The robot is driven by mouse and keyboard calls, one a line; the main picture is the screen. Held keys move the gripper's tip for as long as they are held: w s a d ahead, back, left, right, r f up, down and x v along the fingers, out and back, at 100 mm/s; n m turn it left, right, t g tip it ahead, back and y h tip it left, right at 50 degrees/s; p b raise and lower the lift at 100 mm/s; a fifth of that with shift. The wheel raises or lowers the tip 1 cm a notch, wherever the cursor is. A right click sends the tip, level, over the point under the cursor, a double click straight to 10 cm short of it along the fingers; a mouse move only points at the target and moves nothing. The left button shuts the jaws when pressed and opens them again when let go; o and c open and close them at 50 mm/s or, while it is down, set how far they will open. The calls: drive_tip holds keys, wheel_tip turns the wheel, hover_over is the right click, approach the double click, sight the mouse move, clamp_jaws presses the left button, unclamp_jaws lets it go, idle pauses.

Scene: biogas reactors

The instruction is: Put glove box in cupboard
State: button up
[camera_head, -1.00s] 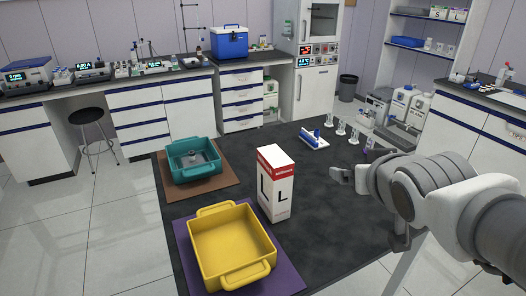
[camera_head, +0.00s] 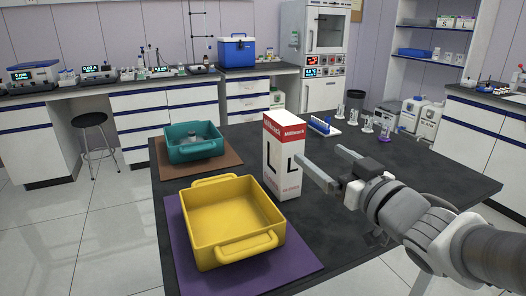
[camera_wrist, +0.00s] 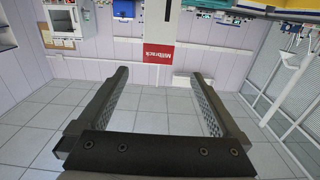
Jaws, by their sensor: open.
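The glove box (camera_head: 284,160), white with a red top band and a black L, stands upright on the dark table. It also shows upside down in the wrist view (camera_wrist: 157,22), ahead of the fingers. My gripper (camera_head: 320,157) is open and empty. Its fingers point at the box from the right, at about its height. In the wrist view, the gripper (camera_wrist: 159,75) has floor and wall between its fingers. A white open-shelved cupboard (camera_head: 397,40) stands at the back right, with small boxes marked S (camera_head: 446,21) and L (camera_head: 466,22) on an upper shelf.
A yellow tray (camera_head: 247,247) on a purple mat stands close to the box's left front. A teal tray (camera_head: 190,156) is behind left. A blue rack (camera_head: 320,126) and small glassware (camera_head: 366,124) stand at the table's back. The table's right part (camera_head: 440,170) is clear.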

sight(293, 135)
drive_tip(key=p+x, duration=0.3)
drive_tip(key=p, duration=0.3)
drive_tip(key=p+x, duration=0.4)
drive_tip(key=p, duration=0.1)
drive_tip(key=shift+w+a+r+p, duration=0.1)
drive_tip(key=shift+w+r+p, duration=0.15)
drive_tip(key=shift+p, duration=0.1)
drive_tip(key=x, duration=0.2)
drive_tip(key=b+x, duration=0.1)
drive_tip(key=x, duration=0.1)
drive_tip(key=shift+f, duration=0.25)
drive_tip(key=shift+x, duration=2.95)
clamp_jaws()
drive_tip(key=shift+r, duration=0.1)
